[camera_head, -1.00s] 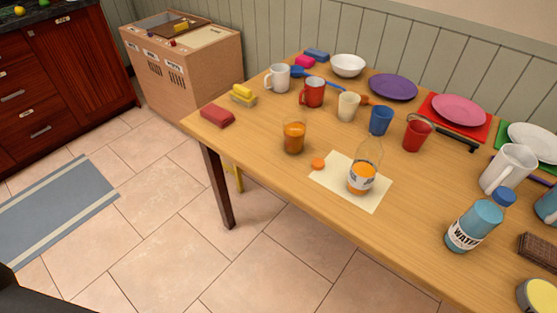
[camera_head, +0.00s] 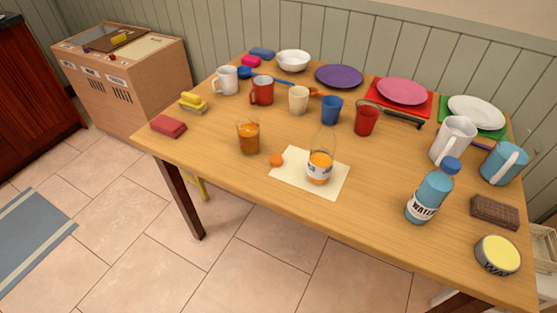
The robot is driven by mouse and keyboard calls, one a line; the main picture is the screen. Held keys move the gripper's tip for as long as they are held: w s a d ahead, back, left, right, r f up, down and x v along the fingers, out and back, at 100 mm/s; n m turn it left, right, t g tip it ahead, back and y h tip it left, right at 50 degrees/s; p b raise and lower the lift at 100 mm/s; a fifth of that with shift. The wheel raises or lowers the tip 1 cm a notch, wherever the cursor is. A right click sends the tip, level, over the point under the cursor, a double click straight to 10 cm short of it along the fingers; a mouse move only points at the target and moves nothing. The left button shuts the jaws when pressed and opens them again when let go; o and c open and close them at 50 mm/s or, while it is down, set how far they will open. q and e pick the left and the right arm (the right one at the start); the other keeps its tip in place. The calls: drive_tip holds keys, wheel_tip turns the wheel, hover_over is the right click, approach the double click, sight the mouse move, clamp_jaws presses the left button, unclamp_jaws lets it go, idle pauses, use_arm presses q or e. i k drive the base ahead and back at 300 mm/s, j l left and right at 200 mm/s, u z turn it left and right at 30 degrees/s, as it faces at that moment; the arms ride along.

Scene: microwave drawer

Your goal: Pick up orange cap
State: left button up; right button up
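The orange cap (camera_head: 277,160) lies on the left part of a cream paper sheet (camera_head: 300,183) near the table's front edge. A clear bottle with orange liquid (camera_head: 320,165) stands upright on the same sheet, to the right of the cap. A glass of orange liquid (camera_head: 249,138) stands to the left of the cap, apart from it. Neither of my grippers shows in the head view.
The wooden table (camera_head: 220,180) has free room along its front left. A water bottle (camera_head: 430,192), a brown block (camera_head: 494,212) and a yellow-topped tin (camera_head: 497,255) stand at right. Mugs, cups and plates fill the back. A cardboard-coloured cabinet (camera_head: 135,85) stands behind left.

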sight(276, 161)
drive_tip(key=i+j+z, duration=0.15)
drive_tip(key=j+z, duration=0.2)
drive_tip(key=j, duration=0.5)
drive_tip(key=j+z, duration=0.3)
drive_tip(key=j, duration=0.55)
drive_tip(key=j+z, duration=0.35)
drive_tip(key=j, duration=0.5)
